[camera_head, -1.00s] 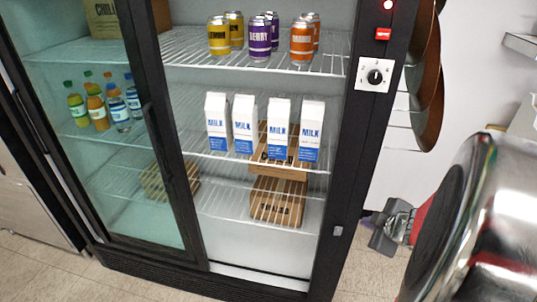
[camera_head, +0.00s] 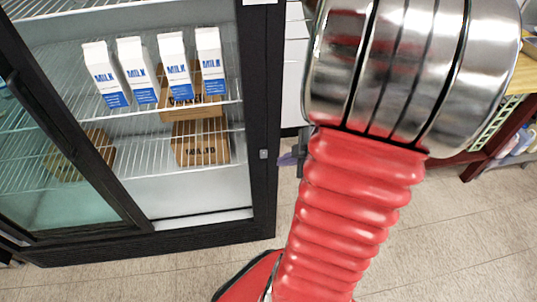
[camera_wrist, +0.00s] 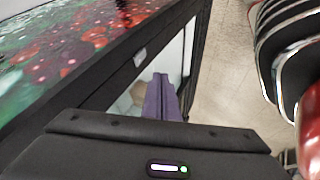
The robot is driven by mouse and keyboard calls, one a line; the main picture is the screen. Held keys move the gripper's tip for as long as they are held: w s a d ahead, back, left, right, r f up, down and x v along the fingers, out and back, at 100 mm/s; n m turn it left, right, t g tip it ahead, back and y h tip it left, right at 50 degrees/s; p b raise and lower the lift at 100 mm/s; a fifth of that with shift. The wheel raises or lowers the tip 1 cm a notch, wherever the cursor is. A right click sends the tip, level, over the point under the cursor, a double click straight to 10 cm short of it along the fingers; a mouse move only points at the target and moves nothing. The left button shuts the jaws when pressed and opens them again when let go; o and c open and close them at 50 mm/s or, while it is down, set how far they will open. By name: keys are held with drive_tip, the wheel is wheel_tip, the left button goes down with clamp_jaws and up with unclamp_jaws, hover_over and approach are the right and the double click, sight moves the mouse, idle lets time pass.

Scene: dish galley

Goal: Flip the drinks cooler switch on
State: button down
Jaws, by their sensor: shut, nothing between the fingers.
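The drinks cooler (camera_head: 262,205) has a black frame and stands at the left of the head view. Its upper right post, with any switch there, is outside this view; only a sliver of white plate (camera_head: 260,2) shows at the top edge. My gripper (camera_head: 287,159) is mostly hidden behind my arm, beside the cooler's right post. A small grey fitting (camera_wrist: 140,57) is on that frame.
A wooden-topped rack (camera_head: 525,78) is at the far right. Tiled floor (camera_head: 440,225) is open at the lower right.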

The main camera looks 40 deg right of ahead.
sight(262, 152)
drive_tip(key=shift+w+d+f, duration=0.3)
drive_tip(key=shift+w+f, duration=0.75)
drive_tip(key=shift+w, duration=0.4)
drive_tip(key=shift+w+d+f, duration=0.25)
drive_tip(key=shift+w+f, duration=0.75)
drive_tip(key=shift+w, duration=0.5)
drive_tip(key=shift+w+d+f, duration=0.3)
drive_tip(key=shift+w+f, duration=0.75)
drive_tip(key=shift+w, duration=0.4)
drive_tip(key=shift+w+d+r, duration=0.1)
drive_tip(key=shift+w+d, duration=0.1)
drive_tip(key=shift+w, duration=0.05)
drive_tip(key=shift+r, duration=0.2)
drive_tip(key=shift+r, duration=0.6)
